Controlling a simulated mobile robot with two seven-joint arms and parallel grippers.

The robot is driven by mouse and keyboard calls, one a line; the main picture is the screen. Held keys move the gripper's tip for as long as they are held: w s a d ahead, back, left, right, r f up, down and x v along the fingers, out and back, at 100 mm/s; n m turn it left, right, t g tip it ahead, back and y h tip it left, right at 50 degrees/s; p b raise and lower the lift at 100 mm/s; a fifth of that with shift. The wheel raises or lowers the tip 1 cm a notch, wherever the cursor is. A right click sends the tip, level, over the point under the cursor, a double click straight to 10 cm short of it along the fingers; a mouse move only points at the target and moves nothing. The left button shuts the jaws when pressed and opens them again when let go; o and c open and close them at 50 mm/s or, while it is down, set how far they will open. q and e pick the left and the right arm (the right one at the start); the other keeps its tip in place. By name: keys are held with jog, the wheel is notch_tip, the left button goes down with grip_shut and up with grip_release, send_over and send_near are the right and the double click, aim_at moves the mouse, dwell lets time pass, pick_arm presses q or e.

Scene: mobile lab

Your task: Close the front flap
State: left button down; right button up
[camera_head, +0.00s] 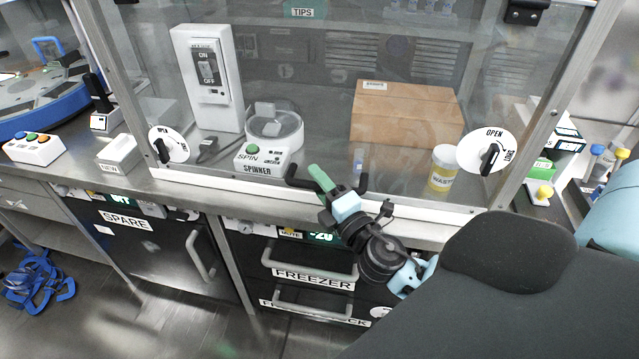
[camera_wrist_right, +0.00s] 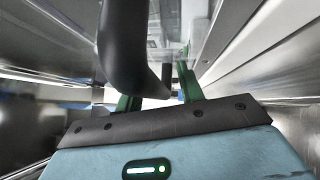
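The front flap (camera_head: 330,135) is a clear panel on the cabinet, with a round white knob plate at each side. The left knob (camera_head: 163,150) and the right knob (camera_head: 490,158) have black levers; the right plate reads OPEN and LOCK. The flap's lower edge is close above the front rail; I cannot tell if it is fully shut. A black handle (camera_head: 362,183) sticks out at its lower middle. My right gripper (camera_head: 318,177) is at this handle, its green fingers apart. The handle also looms in the right wrist view (camera_wrist_right: 123,45), partly hiding one finger. My left gripper is out of view.
Below the counter are freezer drawers (camera_head: 310,272). Blue cables (camera_head: 40,275) lie on the floor at the left.

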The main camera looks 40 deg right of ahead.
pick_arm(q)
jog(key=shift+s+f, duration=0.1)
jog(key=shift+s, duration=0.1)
pick_arm(e)
jog(key=shift+s, duration=0.15)
